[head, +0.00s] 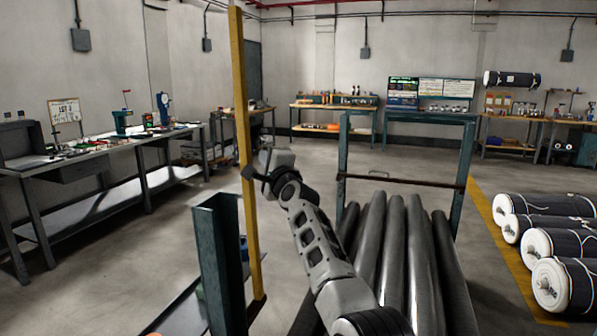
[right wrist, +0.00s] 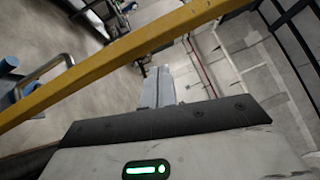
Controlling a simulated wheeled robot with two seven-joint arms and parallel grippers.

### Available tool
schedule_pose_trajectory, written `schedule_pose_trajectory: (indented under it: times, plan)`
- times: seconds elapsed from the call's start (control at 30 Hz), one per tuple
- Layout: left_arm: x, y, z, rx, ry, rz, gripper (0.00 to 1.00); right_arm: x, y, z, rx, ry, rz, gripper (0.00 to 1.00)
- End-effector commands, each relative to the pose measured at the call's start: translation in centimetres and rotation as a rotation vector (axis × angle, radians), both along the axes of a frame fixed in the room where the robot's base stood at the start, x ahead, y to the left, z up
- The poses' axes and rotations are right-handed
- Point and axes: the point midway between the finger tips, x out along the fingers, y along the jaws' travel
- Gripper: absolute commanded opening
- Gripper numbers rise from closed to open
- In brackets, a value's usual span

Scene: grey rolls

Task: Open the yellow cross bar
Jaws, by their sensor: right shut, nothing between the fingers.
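The yellow cross bar (head: 240,100) stands almost upright in the head view, its lower end beside a dark green post (head: 217,255). In the right wrist view the bar (right wrist: 110,62) runs diagonally across the picture. My right gripper (head: 250,173) is at about the middle of the bar's height, with its dark tip overlapping the bar's edge. It is shut with nothing in it. I cannot tell whether it touches the bar. My left gripper is not in view.
Several long dark grey rolls (head: 394,245) lie in a rack with a green end frame (head: 467,165). White-ended rolls (head: 548,280) lie on the floor at right. A workbench (head: 100,150) stands at left. The floor between (head: 180,225) is clear.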

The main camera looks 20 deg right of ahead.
Motion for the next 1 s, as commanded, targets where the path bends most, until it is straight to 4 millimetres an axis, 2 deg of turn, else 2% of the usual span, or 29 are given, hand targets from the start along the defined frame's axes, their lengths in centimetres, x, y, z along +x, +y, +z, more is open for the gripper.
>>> schedule_pose_trajectory:
  times: [0.07, 0.13, 0.6, 0.8, 1.0]
  plan:
    - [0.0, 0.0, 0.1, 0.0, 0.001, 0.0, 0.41, -0.6, -0.8, 0.1, -0.001, -0.001, 0.006, 0.0]
    - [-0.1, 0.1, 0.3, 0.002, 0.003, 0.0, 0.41, -1.6, -0.2, 0.2, 0.002, -0.003, 0.012, 0.0]
    - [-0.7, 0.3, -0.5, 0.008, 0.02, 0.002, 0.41, -8.6, -0.7, 0.2, 0.001, -0.001, 0.007, 0.0]
    - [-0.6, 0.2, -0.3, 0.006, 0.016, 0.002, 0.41, -10.2, -0.8, 0.2, 0.0, 0.0, 0.006, 0.0]
    - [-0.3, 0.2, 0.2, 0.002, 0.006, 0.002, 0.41, -10.5, -0.8, -0.1, -0.011, 0.007, 0.005, 0.0]
